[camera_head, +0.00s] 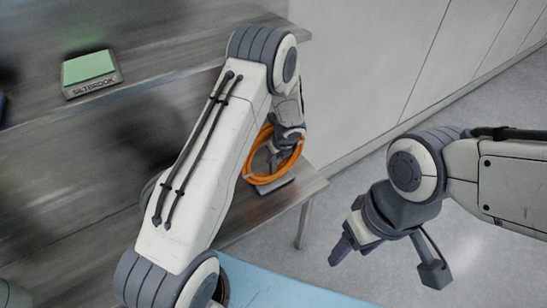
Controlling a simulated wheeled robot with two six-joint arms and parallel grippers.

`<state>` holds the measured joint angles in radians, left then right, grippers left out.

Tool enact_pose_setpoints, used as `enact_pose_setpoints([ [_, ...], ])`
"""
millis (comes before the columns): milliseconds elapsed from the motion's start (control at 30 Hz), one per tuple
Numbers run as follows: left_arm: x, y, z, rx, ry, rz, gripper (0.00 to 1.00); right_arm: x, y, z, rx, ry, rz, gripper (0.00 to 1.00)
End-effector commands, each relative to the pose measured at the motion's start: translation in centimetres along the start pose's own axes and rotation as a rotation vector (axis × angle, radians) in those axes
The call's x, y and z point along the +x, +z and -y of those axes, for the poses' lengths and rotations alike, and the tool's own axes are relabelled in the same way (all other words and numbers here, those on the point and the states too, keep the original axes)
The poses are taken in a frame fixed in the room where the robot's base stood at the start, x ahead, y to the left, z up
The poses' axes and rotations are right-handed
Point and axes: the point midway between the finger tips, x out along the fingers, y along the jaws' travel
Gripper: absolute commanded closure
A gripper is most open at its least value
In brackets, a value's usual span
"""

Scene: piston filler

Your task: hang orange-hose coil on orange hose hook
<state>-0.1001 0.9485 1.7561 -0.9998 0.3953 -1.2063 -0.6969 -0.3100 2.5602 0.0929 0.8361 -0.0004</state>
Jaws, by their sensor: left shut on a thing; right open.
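The orange-hose coil (248,165) is a bright orange ring of several turns at the middle of the head view, above the end of a grey bench. My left gripper (278,152) is at the coil's right side and is shut on it. My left arm covers part of the coil's left edge. My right gripper (352,247) is open and empty, over the floor to the right of the bench. I cannot make out the orange hose hook.
A grey plate (272,186) lies on the bench end (313,186) just below the coil. A scale with a green top (89,67) stands on the upper shelf (150,45). A pale wall (365,60) rises behind.

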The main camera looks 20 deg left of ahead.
Motion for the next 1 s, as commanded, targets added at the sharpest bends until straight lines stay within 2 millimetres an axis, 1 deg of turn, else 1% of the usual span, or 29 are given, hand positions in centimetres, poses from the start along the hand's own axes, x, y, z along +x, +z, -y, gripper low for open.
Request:
enact_pose_setpoints([
  [267, 0.2, 0.0, 0.2, -0.002, -0.004, 0.003, 1.0, -0.1, 0.0, 0.0, 0.0, 0.0, 0.0, 0.38],
  [467, 0.7, -0.2, 0.2, -0.001, -0.004, 0.003, 1.0, 0.3, 0.0, 0.0, 0.0, 0.0, 0.0, 0.38],
  [500, 0.6, -0.3, 0.1, 0.0, -0.002, 0.001, 0.61, 0.2, 0.0, 0.0, 0.0, 0.0, 0.0, 0.38],
  [533, 0.6, -0.3, 0.1, 0.0, -0.002, 0.001, 0.5, 0.2, 0.0, 0.0, 0.0, 0.0, 0.0, 0.38],
  [567, 0.6, -0.3, 0.1, 0.0, -0.002, 0.001, 0.43, 0.2, 0.0, 0.0, 0.0, 0.0, 0.0, 0.38],
  [833, 0.6, -0.3, 0.1, 0.0, -0.002, 0.001, 0.43, 0.2, 0.0, 0.0, 0.0, 0.0, 0.0, 0.38],
  [933, 0.7, -0.3, 0.1, 0.0, -0.002, 0.001, 0.43, 0.5, 0.0, 0.0, 0.0, 0.0, 0.0, 0.38],
  [1000, -0.3, -0.2, 0.2, 0.001, -0.004, 0.002, 0.43, 0.3, 0.0, 0.0, 0.0, 0.0, 0.0, 0.38],
])
